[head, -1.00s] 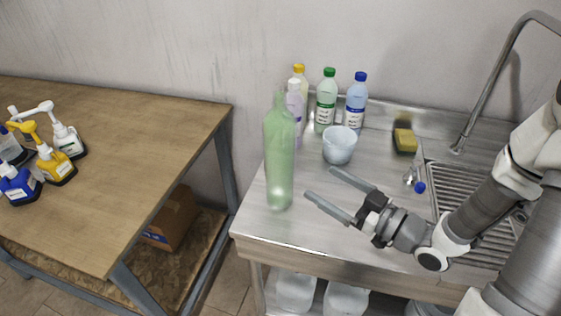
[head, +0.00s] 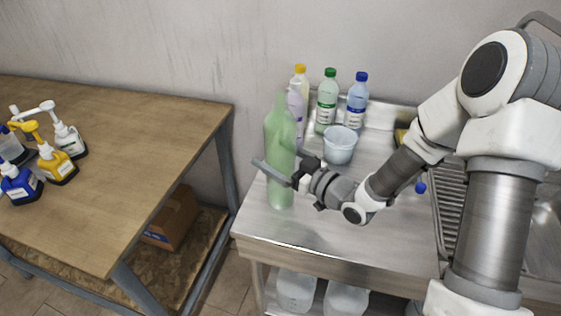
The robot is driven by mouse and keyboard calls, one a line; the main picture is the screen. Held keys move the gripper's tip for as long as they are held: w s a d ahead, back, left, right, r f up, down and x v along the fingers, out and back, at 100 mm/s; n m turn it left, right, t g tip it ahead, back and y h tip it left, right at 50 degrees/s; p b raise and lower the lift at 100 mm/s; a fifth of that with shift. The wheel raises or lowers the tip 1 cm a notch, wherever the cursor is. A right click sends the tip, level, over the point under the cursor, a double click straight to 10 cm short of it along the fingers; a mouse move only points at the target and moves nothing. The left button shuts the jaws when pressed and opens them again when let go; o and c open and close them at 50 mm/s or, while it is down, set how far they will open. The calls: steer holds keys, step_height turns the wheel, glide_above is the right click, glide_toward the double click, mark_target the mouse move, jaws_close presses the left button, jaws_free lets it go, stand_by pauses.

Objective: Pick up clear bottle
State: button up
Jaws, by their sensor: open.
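A tall, see-through pale green bottle (head: 280,135) stands upright near the left front of the steel counter. My gripper (head: 275,166) is at its lower half. One finger crosses in front of the bottle, with its tip past the bottle's left side. The other finger is mostly hidden, seemingly behind the bottle. The jaws are open, and I cannot tell whether either finger touches the glass. A small blue cap (head: 420,187) shows to the right of my arm; my arm hides most of what it belongs to.
Close behind stand a lilac bottle (head: 296,105), a yellow-capped bottle (head: 300,76), a green-capped bottle (head: 326,100), a blue-capped bottle (head: 356,102) and a whitish bucket (head: 340,146). The steel counter (head: 300,225) is clear in front. A wooden table (head: 130,150) stands left across a gap.

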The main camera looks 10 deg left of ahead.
steer(key=shift+w+a, duration=0.35)
steer(key=shift+a, duration=0.15)
steer(key=c, duration=1)
steer(key=shift+r, duration=0.1)
